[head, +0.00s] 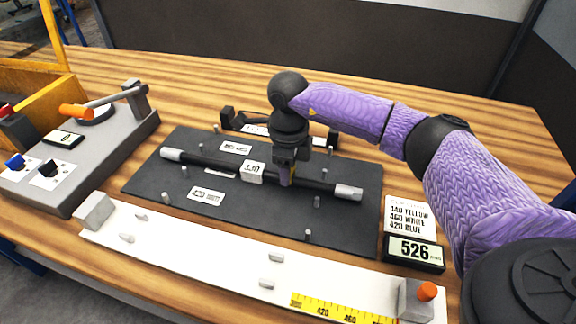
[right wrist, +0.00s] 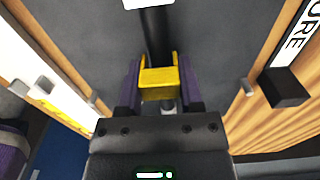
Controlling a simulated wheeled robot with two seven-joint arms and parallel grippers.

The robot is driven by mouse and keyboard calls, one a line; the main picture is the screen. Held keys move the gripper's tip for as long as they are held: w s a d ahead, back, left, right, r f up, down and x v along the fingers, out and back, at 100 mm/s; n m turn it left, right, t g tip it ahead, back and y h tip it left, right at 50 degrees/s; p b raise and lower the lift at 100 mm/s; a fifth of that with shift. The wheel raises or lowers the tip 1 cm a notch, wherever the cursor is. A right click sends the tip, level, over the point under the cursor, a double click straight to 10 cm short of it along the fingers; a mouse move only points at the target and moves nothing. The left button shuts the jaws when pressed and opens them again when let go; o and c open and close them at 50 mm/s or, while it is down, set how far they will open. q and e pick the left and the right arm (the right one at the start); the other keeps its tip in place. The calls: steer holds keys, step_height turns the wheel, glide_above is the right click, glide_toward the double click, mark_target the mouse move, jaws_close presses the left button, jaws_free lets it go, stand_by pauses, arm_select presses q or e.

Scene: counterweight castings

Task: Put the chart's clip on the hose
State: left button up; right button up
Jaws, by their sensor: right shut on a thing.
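The black hose (head: 215,166) with silver ends lies across the dark board (head: 350,218). My right gripper (head: 288,178) is right of the hose's middle, pointing down at it. In the right wrist view it is shut on a yellow clip (right wrist: 160,82) between purple fingers. The clip overlaps the hose (right wrist: 157,38); I cannot tell whether it is seated on it or just above. The chart (head: 408,214) reads 440 yellow, 460 white, 420 blue. The display (head: 414,252) beside it shows 526. My left gripper is not in view.
A white bar (head: 190,240) with a yellow ruler (head: 335,305) runs along the front. Several grey pegs stand on the board. A white tag (head: 253,171) sits on the hose. A grey crank box (head: 90,150) stands left, a dark rack (head: 228,120) behind.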

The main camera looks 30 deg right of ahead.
steer(key=shift+f+b, duration=0.45)
steer(key=shift+f, duration=0.35)
steer(key=o, duration=1)
steer(key=shift+r+p, duration=2.9)
steer(key=shift+r, duration=0.7)
steer(key=shift+f, duration=0.1)
